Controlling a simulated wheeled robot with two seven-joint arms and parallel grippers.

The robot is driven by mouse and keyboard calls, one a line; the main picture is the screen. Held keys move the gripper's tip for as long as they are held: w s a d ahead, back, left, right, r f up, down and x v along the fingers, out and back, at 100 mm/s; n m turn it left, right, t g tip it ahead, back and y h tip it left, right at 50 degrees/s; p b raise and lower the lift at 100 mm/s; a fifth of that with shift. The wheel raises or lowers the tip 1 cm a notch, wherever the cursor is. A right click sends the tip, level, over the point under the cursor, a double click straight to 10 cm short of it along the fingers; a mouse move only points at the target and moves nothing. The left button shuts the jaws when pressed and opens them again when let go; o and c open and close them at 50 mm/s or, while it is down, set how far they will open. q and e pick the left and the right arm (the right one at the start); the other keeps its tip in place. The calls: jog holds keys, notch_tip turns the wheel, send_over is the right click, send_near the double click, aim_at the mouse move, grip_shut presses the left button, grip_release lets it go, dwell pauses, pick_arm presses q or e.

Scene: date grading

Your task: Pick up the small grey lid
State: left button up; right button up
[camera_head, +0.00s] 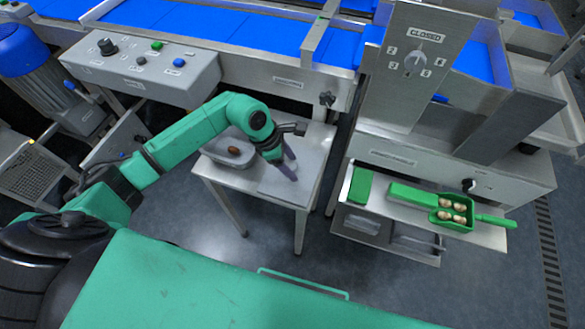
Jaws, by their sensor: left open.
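The grey lid (275,187) looks like a flat, pale grey square lying on the right part of a small metal table. My left gripper (290,170) reaches over it from above, fingers pointing down, open, with nothing seen between them. The fingertips are over the lid's upper right part; I cannot tell whether they touch it. The gripper and wrist hide some of the lid's far side. My right gripper is not in view.
A grey open container (213,158) with a brown date (234,150) stands left of the lid on the small table (225,178). To the right, a green scoop (490,220) and a green tray of dates (440,215) rest on a steel shelf. Conveyors run behind.

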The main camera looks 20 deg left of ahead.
pick_arm(q)
grip_shut()
